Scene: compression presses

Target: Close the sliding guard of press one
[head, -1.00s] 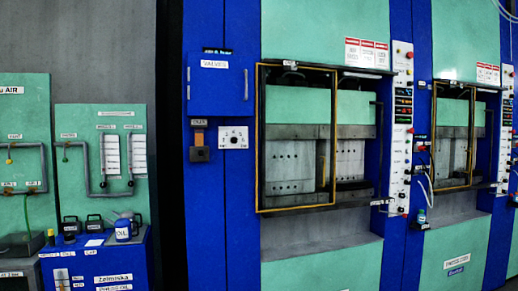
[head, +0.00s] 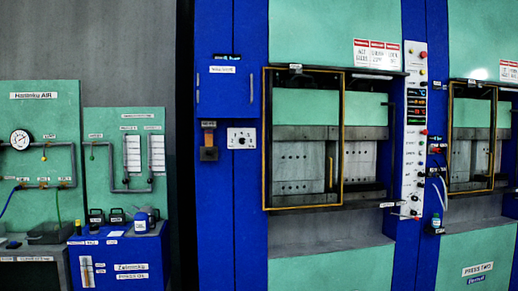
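Press one (head: 330,270) is the large green and blue machine in the middle of the head view. Its sliding guard (head: 343,135) is a yellow-edged frame with a vertical yellow handle (head: 331,172) near its right edge. The guard stands over the left part of the press opening. The right part of the opening (head: 362,160) is uncovered, showing a grey plate with holes. My gripper is not in view.
A control panel (head: 415,130) with buttons runs up the right side of the opening. Press two (head: 478,255) stands further right with a similar yellow guard (head: 451,140). At the left are a blue cabinet (head: 120,262) with cans and a green air panel (head: 38,115).

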